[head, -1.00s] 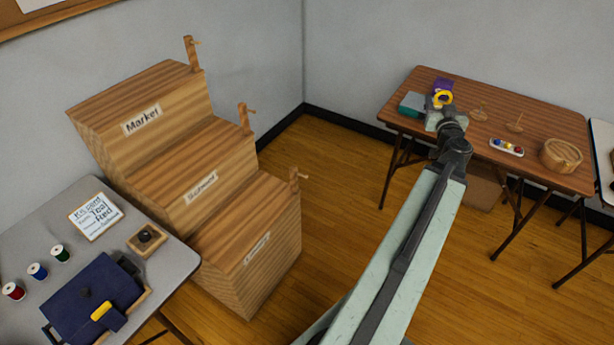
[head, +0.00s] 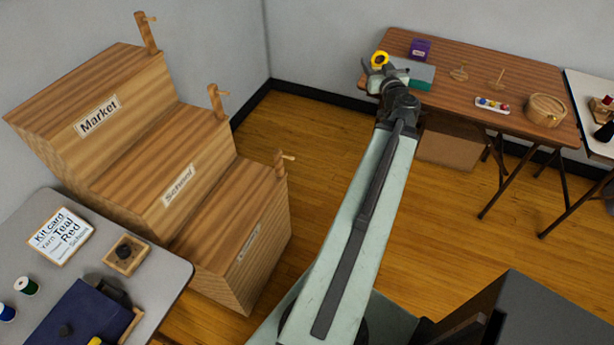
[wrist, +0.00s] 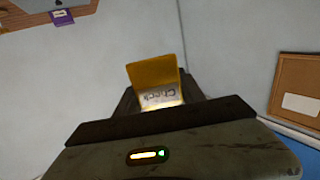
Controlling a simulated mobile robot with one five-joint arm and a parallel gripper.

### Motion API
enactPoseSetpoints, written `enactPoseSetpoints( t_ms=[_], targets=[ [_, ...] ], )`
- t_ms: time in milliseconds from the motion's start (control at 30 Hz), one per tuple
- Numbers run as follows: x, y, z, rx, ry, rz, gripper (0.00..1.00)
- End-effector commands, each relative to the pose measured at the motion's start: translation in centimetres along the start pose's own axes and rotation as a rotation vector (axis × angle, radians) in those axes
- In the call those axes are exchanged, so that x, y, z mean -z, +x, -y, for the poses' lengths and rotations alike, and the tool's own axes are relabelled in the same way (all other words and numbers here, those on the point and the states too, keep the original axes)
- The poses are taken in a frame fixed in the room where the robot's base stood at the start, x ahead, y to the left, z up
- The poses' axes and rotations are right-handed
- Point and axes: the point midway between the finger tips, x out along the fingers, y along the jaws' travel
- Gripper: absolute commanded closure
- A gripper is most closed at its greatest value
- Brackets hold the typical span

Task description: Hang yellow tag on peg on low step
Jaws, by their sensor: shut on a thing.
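The higher steps, School (head: 178,186) and Market (head: 98,116), have similar pegs. A grey table (head: 165,285) stands at front left with a kit card and spools. The brown table (head: 440,52) at the back holds small items. Floor between is clear.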

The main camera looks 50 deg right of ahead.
Motion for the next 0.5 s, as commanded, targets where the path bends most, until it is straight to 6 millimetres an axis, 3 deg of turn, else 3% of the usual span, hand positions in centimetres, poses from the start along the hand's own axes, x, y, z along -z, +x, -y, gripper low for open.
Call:
enactPoseSetpoints(
  t_ms=[33,267,500],
  targets=[
    [-5.1,0.6,1.3,0.057,-0.001,0.009,0.91],
    [-16.9,1.3,8.6,0.351,-0.018,0.062,0.91],
    [-29.1,-0.1,15.5,0.656,-0.055,0.119,0.91]
  ],
)
